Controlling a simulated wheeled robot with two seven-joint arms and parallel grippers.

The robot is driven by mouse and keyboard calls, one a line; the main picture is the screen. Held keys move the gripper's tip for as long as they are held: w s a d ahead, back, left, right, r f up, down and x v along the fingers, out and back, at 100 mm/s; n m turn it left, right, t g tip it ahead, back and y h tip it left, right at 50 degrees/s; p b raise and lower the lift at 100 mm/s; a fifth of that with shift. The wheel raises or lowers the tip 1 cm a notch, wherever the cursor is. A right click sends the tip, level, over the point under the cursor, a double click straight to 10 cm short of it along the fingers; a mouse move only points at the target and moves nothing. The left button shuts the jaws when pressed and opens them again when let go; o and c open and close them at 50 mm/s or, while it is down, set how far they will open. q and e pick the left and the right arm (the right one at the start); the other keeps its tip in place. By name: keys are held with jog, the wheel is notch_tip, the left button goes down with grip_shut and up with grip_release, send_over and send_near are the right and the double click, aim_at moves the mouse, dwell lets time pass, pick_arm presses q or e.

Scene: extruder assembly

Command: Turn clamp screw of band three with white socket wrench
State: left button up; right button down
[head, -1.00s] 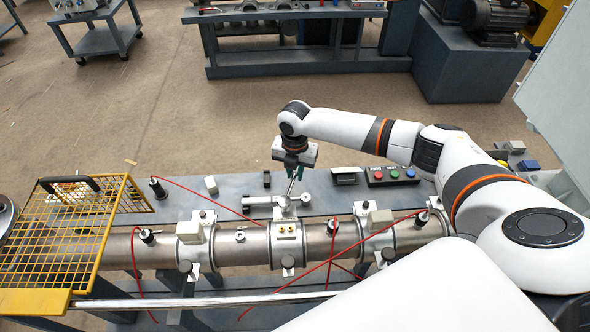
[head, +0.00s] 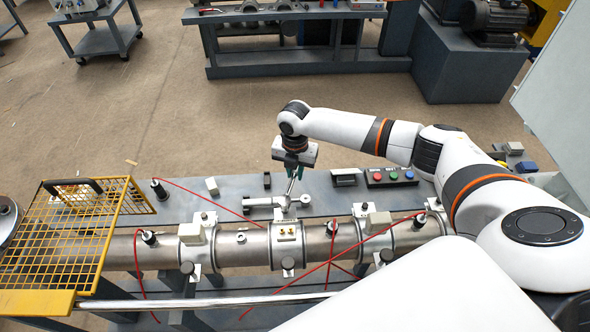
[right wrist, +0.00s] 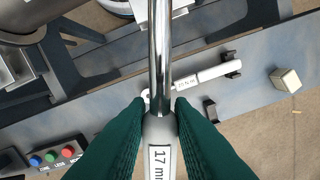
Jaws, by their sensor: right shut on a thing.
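My right gripper (head: 294,178) is shut on a wrench (right wrist: 159,50) with a chrome shaft and a pale handle labelled 17 mm. In the right wrist view the green fingers (right wrist: 159,112) press on both sides of its handle. In the head view the wrench is small and partly hidden below the gripper, over the bench behind the steel barrel (head: 318,240). Clamp bands, including one at the middle (head: 287,247) and one to its right (head: 374,228), encircle the barrel. I cannot tell which is band three. My left gripper is out of view.
Another white-handled tool (right wrist: 198,78) lies on the bench beneath the held wrench. A yellow mesh guard (head: 55,240) covers the barrel's left end. Red cables (head: 215,197) cross the bench and barrel. A button box (head: 391,177) and small blocks stand along the bench's back.

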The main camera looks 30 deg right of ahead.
notch_tip(320, 180, up, 5)
jog(key=p, duration=0.4)
jog(key=shift+p, duration=0.4)
jog(key=shift+r, duration=0.1)
